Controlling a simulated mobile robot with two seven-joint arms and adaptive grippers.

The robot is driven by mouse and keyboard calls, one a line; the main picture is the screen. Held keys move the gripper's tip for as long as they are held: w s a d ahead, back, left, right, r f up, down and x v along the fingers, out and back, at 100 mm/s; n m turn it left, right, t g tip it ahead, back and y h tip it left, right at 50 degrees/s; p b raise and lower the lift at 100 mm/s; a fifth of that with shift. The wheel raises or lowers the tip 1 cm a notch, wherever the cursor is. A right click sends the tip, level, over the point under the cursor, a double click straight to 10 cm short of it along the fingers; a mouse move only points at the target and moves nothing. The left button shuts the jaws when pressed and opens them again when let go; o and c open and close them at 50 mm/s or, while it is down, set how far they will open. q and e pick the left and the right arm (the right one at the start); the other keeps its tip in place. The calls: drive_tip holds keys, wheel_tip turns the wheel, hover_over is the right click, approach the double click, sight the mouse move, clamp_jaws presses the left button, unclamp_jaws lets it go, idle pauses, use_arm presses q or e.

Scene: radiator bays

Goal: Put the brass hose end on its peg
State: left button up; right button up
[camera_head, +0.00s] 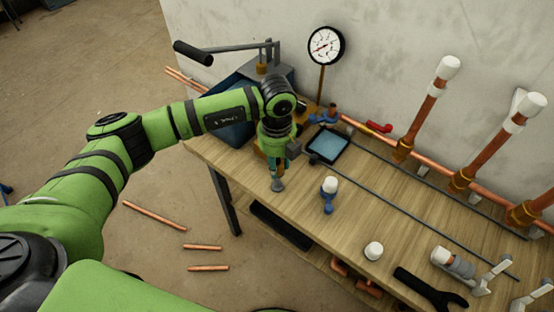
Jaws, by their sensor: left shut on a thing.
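My left gripper (277,178) points down over the left end of the wooden bench, fingers low near the front edge. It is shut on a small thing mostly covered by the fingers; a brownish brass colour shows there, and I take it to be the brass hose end. Whether it touches the bench I cannot tell. A yellowish block shows partly behind my left wrist. The peg cannot be made out clearly; my arm hides part of that area. My right gripper is not in view.
A blue pump tank (232,133) with a lever stands behind my left arm, near a gauge (326,46). A tablet (328,146), a white-topped blue fitting (328,198) and a black wrench (431,287) lie on the bench (345,235). Copper pipes rise along the wall.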

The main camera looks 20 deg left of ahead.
use_arm(q)
drive_tip(key=shift+f+b, duration=0.7)
drive_tip(key=shift+f, duration=0.5)
drive_tip(key=shift+f+b, duration=0.7)
drive_tip(key=shift+f, duration=0.2)
drive_tip(key=shift+f+b, duration=0.75)
drive_tip(key=shift+f, duration=0.15)
drive_tip(key=o, duration=1)
drive_tip(key=shift+r, duration=0.1)
wheel_tip(320, 180, up, 12)
drive_tip(key=shift+f, duration=0.1)
